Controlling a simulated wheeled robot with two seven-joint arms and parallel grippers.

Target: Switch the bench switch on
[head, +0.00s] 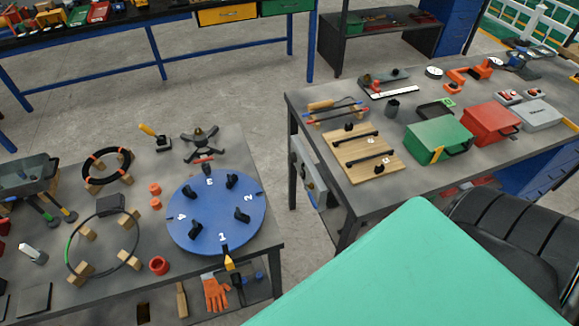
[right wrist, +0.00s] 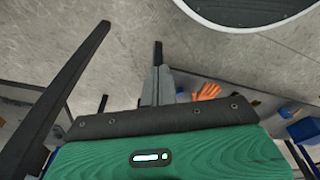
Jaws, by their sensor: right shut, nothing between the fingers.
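I cannot tell for sure which thing is the bench switch. A yellow-handled lever on a small black base (head: 163,142) stands at the back of the left bench, its handle tilted up to the left. Small grey boxes with red tops (head: 508,97) sit on the right bench. My right gripper (right wrist: 158,48) shows only in the right wrist view, shut and empty, above the floor and apart from any switch. My left gripper is in neither view.
The left bench holds a blue numbered disc (head: 190,225), rings on wooden blocks and a black tripod-like part (head: 203,143). The right bench (head: 350,205) holds a green box (head: 437,140) and a red box (head: 490,122). An orange glove (head: 215,293) shows low. Floor between the benches is clear.

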